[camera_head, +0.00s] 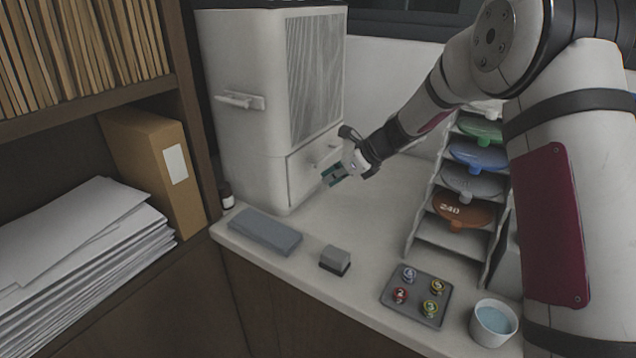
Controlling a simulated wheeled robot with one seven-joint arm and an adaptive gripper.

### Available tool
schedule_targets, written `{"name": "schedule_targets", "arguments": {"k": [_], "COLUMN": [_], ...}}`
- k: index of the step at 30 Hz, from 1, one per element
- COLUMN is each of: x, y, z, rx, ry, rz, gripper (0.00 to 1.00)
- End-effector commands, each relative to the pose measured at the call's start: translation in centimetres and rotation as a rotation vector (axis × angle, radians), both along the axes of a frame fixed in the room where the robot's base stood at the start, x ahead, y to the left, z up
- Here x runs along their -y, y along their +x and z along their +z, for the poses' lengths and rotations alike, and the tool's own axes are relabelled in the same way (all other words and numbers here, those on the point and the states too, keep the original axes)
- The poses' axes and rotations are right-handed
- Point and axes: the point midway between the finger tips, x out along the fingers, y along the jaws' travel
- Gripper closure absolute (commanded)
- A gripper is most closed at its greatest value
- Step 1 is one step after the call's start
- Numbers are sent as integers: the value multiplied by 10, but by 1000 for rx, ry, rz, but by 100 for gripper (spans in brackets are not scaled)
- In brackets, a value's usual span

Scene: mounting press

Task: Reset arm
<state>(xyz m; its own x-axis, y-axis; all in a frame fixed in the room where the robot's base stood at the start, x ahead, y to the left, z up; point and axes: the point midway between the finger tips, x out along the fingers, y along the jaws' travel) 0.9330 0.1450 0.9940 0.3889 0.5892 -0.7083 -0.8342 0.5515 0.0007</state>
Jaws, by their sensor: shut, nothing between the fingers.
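My arm comes in from the upper right and reaches left and down over the counter (385,215). My gripper (331,177) is shut and empty. It hangs in front of the drawer (305,180) at the bottom of the white cabinet-like machine (245,140). The fingers look dark green and small. I cannot tell from this one view whether they touch the drawer front.
On the counter are a grey flat block (264,232), a small grey block (335,260), a tray (388,298) with several numbered pieces, and a cup (493,323) of bluish liquid. A rack (423,215) holds coloured discs. A bookshelf (90,105) stands left.

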Motion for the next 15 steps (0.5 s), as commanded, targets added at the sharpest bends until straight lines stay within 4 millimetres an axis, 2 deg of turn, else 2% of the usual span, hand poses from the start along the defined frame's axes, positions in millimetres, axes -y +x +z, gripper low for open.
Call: {"name": "schedule_targets", "arguments": {"k": [1,7,12,15], "x": [8,26,32,33], "y": [-4,-16,-22,-34], "z": [10,30,39,52], "rx": [3,2,4,35], "ry": [-1,-1,-6,-39], "rz": [-3,-4,6,52], "gripper": [100,100,100,100]}}
